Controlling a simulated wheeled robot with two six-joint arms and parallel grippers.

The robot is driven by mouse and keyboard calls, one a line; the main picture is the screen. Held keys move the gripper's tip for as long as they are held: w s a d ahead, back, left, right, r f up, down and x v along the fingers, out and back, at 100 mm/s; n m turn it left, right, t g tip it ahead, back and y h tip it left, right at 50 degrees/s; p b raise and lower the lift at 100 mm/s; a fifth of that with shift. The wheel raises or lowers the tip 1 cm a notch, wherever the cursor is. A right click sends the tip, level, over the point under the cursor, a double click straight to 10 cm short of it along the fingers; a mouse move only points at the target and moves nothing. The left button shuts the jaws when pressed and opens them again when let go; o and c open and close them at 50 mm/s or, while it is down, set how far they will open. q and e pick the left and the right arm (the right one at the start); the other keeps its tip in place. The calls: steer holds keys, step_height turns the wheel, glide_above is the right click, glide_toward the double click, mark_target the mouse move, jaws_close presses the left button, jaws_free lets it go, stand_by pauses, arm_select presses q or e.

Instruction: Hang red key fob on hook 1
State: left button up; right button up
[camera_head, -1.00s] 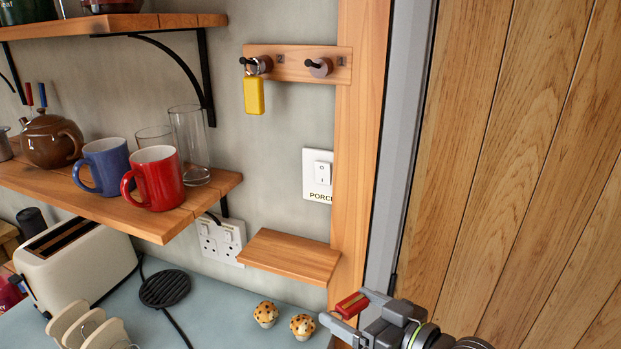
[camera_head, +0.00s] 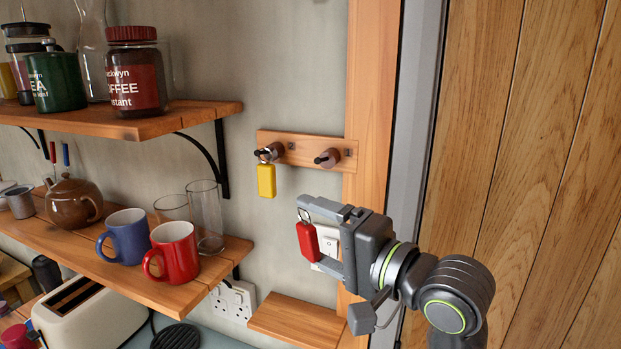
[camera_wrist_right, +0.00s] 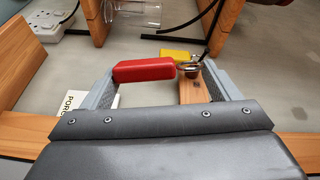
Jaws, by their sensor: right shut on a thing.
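The red key fob (camera_head: 308,241) is in my right gripper (camera_head: 313,233). It hangs nearly upright between the two fingers, its metal ring at the upper finger. In the right wrist view the red fob (camera_wrist_right: 145,70) lies across the fingertips, its ring (camera_wrist_right: 190,69) at the right finger. A wooden rack (camera_head: 305,150) on the wall carries two dark pegs. A yellow fob (camera_head: 266,181) hangs on the left peg (camera_head: 270,152); the right peg (camera_head: 328,158) is bare. The small number labels are too small to read. My right gripper is below the right peg, apart from the rack. My left gripper is out of view.
A small wooden ledge (camera_head: 300,318) is below my gripper. A light switch (camera_head: 329,246) is partly hidden behind it. Shelves with a red mug (camera_head: 174,252), a blue mug (camera_head: 127,236) and a coffee jar (camera_head: 136,75) stand at left. Wall around the rack is clear.

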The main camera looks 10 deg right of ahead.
steer(key=shift+m, duration=0.9)
steer(key=r, duration=0.2)
steer(key=a+r, duration=0.1)
steer(key=r, duration=0.1)
steer(key=r+p, duration=0.1)
steer(key=r, duration=0.1)
steer(key=shift+s+a+r, duration=0.2)
steer(key=shift+s+a, duration=0.05)
steer(key=shift+w+d+f+b, duration=0.1)
steer(key=shift+w+d+b, duration=0.1)
steer(key=shift+w+d, duration=0.25)
steer(key=shift+w+d+f+b, duration=0.1)
steer(key=shift+w+d+b, duration=0.1)
steer(key=shift+w, duration=0.3)
arm_select(q)
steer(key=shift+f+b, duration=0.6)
steer(key=shift+b, duration=0.45)
arm_select(e)
steer(key=w+d+f, duration=0.1)
steer(key=w+d, duration=0.3)
steer(key=w, duration=0.2)
steer(key=shift+f, duration=0.15)
steer(key=shift+w+d, duration=0.1)
steer(key=shift+w, duration=0.05)
steer(key=o, duration=0.9)
steer(key=shift+c, duration=0.2)
